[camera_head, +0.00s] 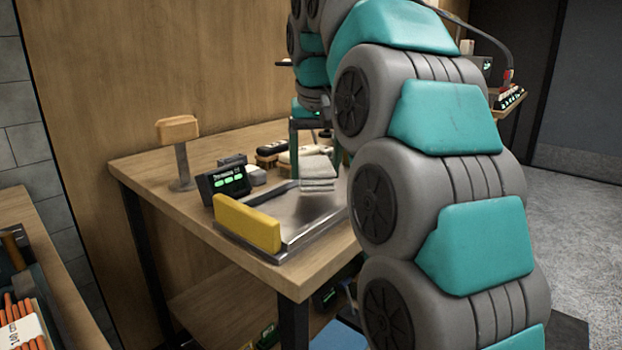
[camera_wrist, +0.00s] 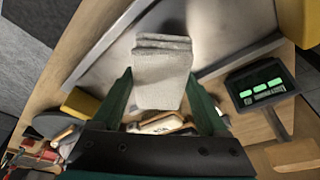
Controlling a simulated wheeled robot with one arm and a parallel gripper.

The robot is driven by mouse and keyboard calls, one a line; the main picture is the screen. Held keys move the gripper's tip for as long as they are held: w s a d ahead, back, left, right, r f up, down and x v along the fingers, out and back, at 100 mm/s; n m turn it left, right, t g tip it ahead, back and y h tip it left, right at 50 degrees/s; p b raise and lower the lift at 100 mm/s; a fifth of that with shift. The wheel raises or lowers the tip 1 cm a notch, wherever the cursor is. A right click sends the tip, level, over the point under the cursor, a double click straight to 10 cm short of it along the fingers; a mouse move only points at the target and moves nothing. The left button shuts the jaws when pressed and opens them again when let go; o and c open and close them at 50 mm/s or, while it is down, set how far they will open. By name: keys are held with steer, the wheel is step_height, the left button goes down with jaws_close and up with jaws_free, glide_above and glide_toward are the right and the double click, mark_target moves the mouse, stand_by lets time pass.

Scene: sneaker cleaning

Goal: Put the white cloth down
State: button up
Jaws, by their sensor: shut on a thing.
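The white cloth (camera_head: 318,172) is a folded, layered grey-white pad over the metal tray (camera_head: 300,225) on the wooden table. My gripper (camera_head: 316,158) points down at it, with a green finger on each side. In the wrist view, the cloth (camera_wrist: 162,82) sits between the two fingers of my gripper (camera_wrist: 161,76) and extends past their tips. The gripper is shut on the cloth. I cannot tell whether the cloth's underside touches the tray. My arm hides the tray's right part in the head view.
A yellow block (camera_head: 247,230) stands at the tray's front-left edge. A dark display with green readouts (camera_head: 223,182) stands left of the tray. Brushes (camera_head: 270,155) lie behind it. A tan block on a stand (camera_head: 177,130) is at the back left. The table's left front is clear.

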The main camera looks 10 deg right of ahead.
steer(key=shift+w+a, duration=0.3)
steer(key=shift+w, duration=0.15)
step_height(320, 180, down, 2)
steer(key=shift+f+b, duration=0.25)
steer(key=shift+b, duration=0.75)
steer(key=shift+f+p, duration=0.3)
steer(key=shift+f, duration=0.25)
steer(key=shift+f, duration=0.15)
steer(key=o, duration=1.4)
